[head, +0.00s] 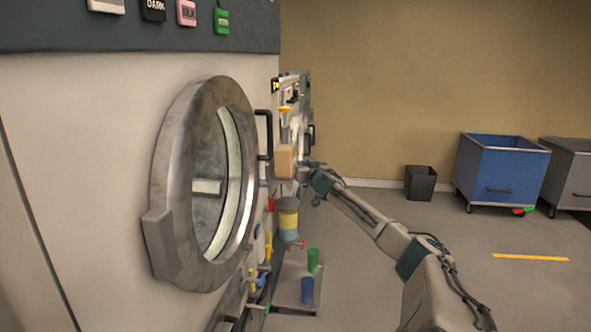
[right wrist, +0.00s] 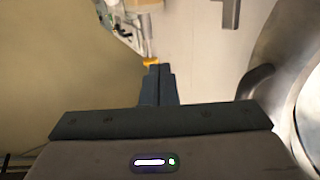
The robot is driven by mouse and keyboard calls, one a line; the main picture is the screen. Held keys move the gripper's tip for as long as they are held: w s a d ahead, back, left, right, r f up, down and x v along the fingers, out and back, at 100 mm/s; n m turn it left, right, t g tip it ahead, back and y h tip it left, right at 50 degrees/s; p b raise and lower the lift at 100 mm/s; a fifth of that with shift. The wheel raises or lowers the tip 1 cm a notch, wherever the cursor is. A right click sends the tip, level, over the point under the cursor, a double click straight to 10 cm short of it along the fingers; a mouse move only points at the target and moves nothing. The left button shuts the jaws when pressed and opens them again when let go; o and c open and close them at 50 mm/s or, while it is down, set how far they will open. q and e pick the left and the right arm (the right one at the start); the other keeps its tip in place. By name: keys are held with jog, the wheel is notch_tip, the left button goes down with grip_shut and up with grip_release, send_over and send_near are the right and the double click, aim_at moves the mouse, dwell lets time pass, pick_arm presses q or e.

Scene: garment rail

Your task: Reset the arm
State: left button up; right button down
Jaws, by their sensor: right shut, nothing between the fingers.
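My right arm (head: 375,222) reaches in from the lower right of the head view. Its gripper (head: 306,167) is small there, close to the machines' front side. In the right wrist view the two dark fingers of this gripper (right wrist: 158,84) are together, with nothing between them. A yellow piece (right wrist: 151,62) shows just past the fingertips; I cannot tell whether they touch. My left arm and gripper are not in view.
A large machine with a round metal-rimmed door (head: 160,190) fills the left. Beyond it are a black handle (head: 264,135), a yellow-and-blue container (head: 288,220), and green (head: 313,260) and blue cups (head: 307,290). A black bin (head: 421,184) and blue cart (head: 500,170) stand by the wall.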

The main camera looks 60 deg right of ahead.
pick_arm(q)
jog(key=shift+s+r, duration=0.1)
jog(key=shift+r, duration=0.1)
pick_arm(e)
jog(key=shift+s, duration=0.15)
